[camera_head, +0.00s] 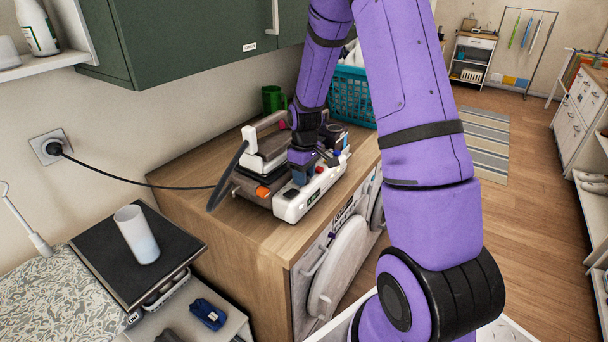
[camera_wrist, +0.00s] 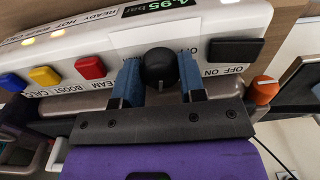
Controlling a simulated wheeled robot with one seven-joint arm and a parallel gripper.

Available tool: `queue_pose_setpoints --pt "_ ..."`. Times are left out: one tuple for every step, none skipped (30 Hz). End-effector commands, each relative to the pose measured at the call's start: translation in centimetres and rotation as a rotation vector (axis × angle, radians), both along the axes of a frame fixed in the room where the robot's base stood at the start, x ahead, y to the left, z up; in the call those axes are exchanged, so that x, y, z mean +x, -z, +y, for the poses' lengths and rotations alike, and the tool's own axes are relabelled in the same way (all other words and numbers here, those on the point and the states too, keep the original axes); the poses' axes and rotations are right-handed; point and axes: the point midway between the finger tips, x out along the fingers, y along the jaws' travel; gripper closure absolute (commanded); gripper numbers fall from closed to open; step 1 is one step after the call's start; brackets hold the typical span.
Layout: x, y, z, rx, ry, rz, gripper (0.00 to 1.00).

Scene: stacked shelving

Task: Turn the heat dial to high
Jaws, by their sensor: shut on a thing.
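The steam iron station (camera_head: 292,208) stands on the wooden cabinet top, with its iron (camera_head: 266,150) upon it. In the wrist view its white front panel (camera_wrist: 50,50) appears upside down. The heat dial (camera_wrist: 159,66) is a round black knob with a small pale mark at its lower edge in the picture. My gripper (camera_wrist: 160,78) has its two blue fingers on either side of the dial, shut on it. In the head view my gripper (camera_head: 301,172) is at the station's panel and the dial is hidden. The dial's scale cannot be read.
Beside the dial are yellow (camera_wrist: 45,76), red (camera_wrist: 91,67) and blue buttons and a black on/off switch (camera_wrist: 235,49). An orange knob (camera_wrist: 264,90) sits at the station's side. A black cord (camera_head: 140,183) runs to the wall socket. A teal basket (camera_head: 350,95) stands behind.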

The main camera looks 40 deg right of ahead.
Motion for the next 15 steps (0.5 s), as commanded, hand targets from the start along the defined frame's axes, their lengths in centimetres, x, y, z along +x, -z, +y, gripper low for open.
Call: queue_pose_setpoints --pt "0.03 -0.04 0.01 -0.001 0.044 -0.001 0.86" --pt "0.03 -0.04 0.05 -0.001 0.072 -0.001 0.86" --pt "0.03 -0.04 0.06 -0.001 0.109 -0.001 0.86" --pt "0.02 -0.04 0.05 -0.001 0.137 -0.001 0.86" --pt "0.01 -0.04 0.03 -0.001 0.165 0.0 0.86" --pt "0.0 -0.04 0.03 -0.001 0.201 0.0 0.86" --pt "0.0 -0.04 0.05 -0.001 0.226 -0.001 0.86" --pt "0.0 -0.04 0.08 -0.001 0.251 -0.001 0.86" --pt "0.01 -0.04 0.09 -0.001 0.283 0.0 0.86" --pt "0.0 -0.04 0.08 -0.001 0.306 -0.001 0.86" --pt "-0.01 -0.04 0.08 -0.001 0.33 -0.001 0.86" --pt "-0.02 -0.04 0.07 -0.001 0.359 0.0 0.86" --pt "-0.02 -0.04 0.07 -0.001 0.378 -0.001 0.86" --pt "-0.02 -0.04 0.08 -0.001 0.398 0.0 0.86" --pt "-0.01 -0.04 0.09 -0.001 0.421 -0.001 0.86"
